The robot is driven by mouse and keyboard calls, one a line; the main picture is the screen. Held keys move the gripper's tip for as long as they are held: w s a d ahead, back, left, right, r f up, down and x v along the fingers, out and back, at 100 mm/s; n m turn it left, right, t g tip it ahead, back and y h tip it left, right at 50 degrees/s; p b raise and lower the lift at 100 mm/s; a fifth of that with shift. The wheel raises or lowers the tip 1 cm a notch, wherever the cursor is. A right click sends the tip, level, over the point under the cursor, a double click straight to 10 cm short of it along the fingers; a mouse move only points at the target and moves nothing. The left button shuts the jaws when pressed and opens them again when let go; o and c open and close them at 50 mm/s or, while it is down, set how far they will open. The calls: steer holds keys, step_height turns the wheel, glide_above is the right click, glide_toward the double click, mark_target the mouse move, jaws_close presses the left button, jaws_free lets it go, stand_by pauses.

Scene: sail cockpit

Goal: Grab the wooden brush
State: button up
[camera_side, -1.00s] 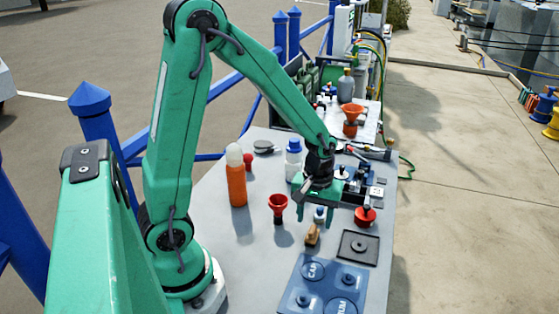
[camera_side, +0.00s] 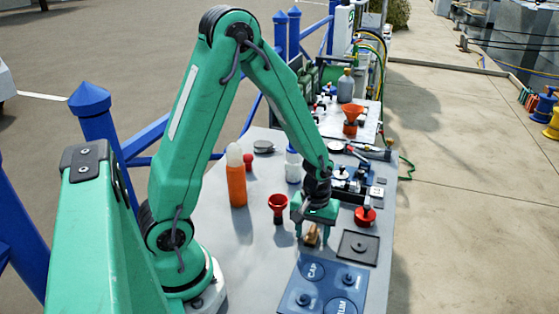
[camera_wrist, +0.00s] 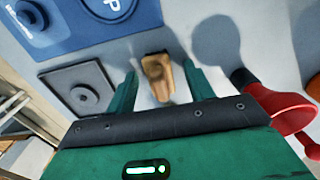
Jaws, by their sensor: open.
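The wooden brush (camera_side: 311,235) is a small tan block on the grey table, in front of the blue mat. In the wrist view the brush (camera_wrist: 158,77) lies between the two green fingers, with clear table on both sides of it. My gripper (camera_side: 314,232) is open and low over the brush, pointing down, with its fingers straddling it. In the wrist view my gripper (camera_wrist: 160,82) shows a gap on each side of the brush. The brush's lower end is partly hidden by the gripper in the side view.
A red funnel (camera_side: 278,206) stands close to the left of my gripper. A dark square plate (camera_side: 358,247) lies to the right, and a blue mat (camera_side: 301,272) lies nearer the camera. An orange bottle (camera_side: 236,185) stands farther left.

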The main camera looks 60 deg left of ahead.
mark_target(313, 229)
stand_by(0.5)
steer(key=c, duration=1.1)
steer(key=shift+r, duration=0.75)
step_height(313, 229, up, 3)
steer(key=shift+f, duration=0.15)
steer(key=s+d+r, duration=0.1)
steer(key=d+r, duration=0.1)
steer(key=d, duration=0.1)
steer(key=s+d+r, duration=0.2)
steer(key=d, duration=0.2)
steer(key=s+d+r, duration=0.2)
steer(key=d, duration=0.1)
steer(key=shift+s+d+r, duration=0.15)
steer(key=shift+d+r, duration=0.1)
steer(key=shift+r, duration=0.1)
